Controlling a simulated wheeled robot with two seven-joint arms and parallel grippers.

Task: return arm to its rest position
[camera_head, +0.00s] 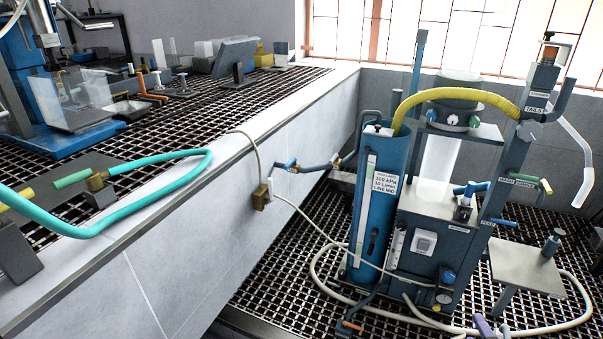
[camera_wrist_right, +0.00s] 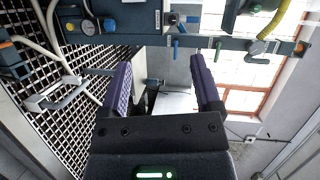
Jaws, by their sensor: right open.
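My right gripper (camera_wrist_right: 160,64) shows in the right wrist view with its two purple fingers spread apart and nothing between them. In the head view only its purple fingertips (camera_head: 493,329) show at the bottom edge, in front of the flotation rig (camera_head: 430,250). The rest of the right arm is out of the picture. In the wrist view the rig's dark frame (camera_wrist_right: 225,42) lies beyond the fingertips, apart from them as far as I can tell. My left gripper is in neither view.
A blue column (camera_head: 370,215) with a yellow hose (camera_head: 455,94) stands on the grated floor. A small side table (camera_head: 524,265) is at right. A pale hose (camera_head: 585,300) loops low around the rig. The walled bench (camera_head: 215,210) at left carries a teal hose (camera_head: 150,208).

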